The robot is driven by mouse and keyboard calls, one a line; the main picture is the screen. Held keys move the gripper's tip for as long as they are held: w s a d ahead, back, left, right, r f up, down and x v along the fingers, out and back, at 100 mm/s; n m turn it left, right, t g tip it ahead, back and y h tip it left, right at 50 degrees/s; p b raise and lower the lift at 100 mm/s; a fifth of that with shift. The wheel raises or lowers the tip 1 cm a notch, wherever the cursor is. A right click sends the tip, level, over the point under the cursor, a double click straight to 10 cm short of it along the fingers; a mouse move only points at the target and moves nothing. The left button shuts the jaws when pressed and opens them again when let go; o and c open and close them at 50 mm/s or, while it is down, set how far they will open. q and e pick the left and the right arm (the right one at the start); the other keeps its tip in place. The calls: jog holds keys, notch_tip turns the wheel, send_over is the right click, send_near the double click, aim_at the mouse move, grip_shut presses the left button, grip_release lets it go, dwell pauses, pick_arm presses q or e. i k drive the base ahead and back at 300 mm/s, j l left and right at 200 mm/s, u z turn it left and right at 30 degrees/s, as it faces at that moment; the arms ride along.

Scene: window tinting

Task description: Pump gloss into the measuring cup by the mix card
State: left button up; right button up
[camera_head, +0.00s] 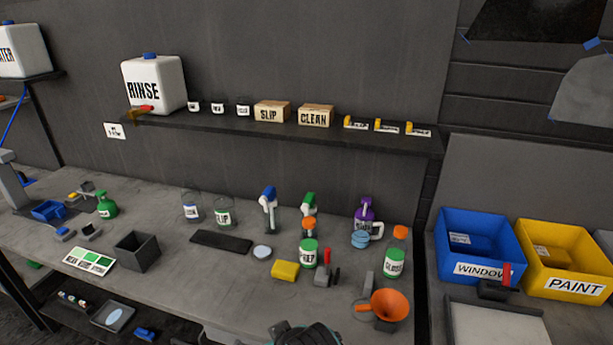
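A bottle with an orange cap and a green label that seems to read GLOSS (395,264) stands upright near the right end of the bench. A card with green and white patches (90,261), which looks like the mix card, lies at the left front of the bench. A dark square-mouthed container (137,250) stands just right of it. Two clear labelled vessels (223,212) stand further back; I cannot tell which vessel is the measuring cup. Neither gripper shows clearly; a dark rounded part, probably mine, shows at the bottom edge.
Spray bottles (268,210), a PREP jar (308,254), a yellow sponge (285,270) and an orange funnel (390,304) crowd the bench's right half. A dark flat mat (221,242) lies mid-bench. A shelf (290,131) runs above. Blue (480,219) and yellow (565,236) bins stand right. The front middle is bare.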

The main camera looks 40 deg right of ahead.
aim_at(366, 201)
jog(key=z, duration=1.65)
